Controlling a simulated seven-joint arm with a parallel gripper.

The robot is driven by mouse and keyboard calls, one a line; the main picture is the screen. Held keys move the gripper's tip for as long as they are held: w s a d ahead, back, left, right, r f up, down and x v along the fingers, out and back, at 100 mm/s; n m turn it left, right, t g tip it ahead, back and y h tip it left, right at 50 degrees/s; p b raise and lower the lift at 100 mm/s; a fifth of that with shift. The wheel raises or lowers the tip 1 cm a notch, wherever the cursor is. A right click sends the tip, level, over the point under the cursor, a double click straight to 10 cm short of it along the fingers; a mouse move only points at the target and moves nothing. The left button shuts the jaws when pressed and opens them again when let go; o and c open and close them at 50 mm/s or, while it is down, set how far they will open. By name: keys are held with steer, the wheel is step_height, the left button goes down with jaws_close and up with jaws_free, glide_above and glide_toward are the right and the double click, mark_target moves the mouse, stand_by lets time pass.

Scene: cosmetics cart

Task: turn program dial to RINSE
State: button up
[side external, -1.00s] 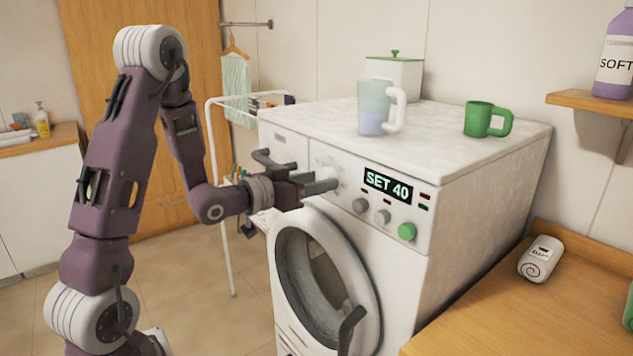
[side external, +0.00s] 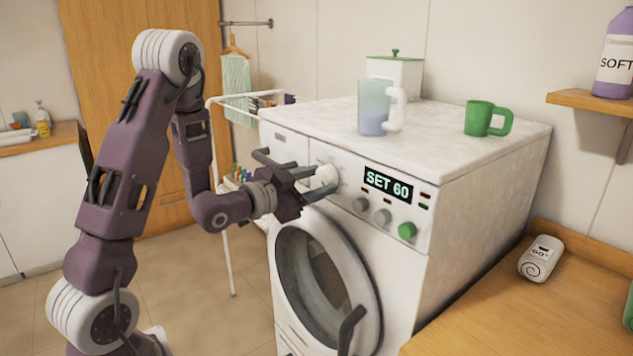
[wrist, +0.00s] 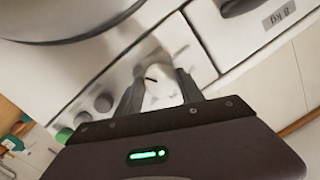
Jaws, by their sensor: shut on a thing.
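The washing machine (side external: 490,190) has a white round program dial (side external: 327,174) on its front panel. The dial also shows in the wrist view (wrist: 158,82), with a dark pointer mark on its face. My gripper (side external: 326,179) is shut on the dial, with one finger on each side of it; both fingers flank the dial in the wrist view (wrist: 157,88). The display (side external: 388,184) right of the dial reads SET 60. Printed positions around the dial are too small or hidden to read.
Two grey knobs (side external: 382,216) and a green button (side external: 407,230) sit right of the dial. The door handle (side external: 352,325) juts out below. A drying rack (side external: 226,215) is behind my arm.

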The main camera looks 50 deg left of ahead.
steer(key=shift+r, duration=0.1)
steer(key=o, duration=1.4)
step_height(320, 180, up, 10)
steer(key=shift+f, duration=0.1)
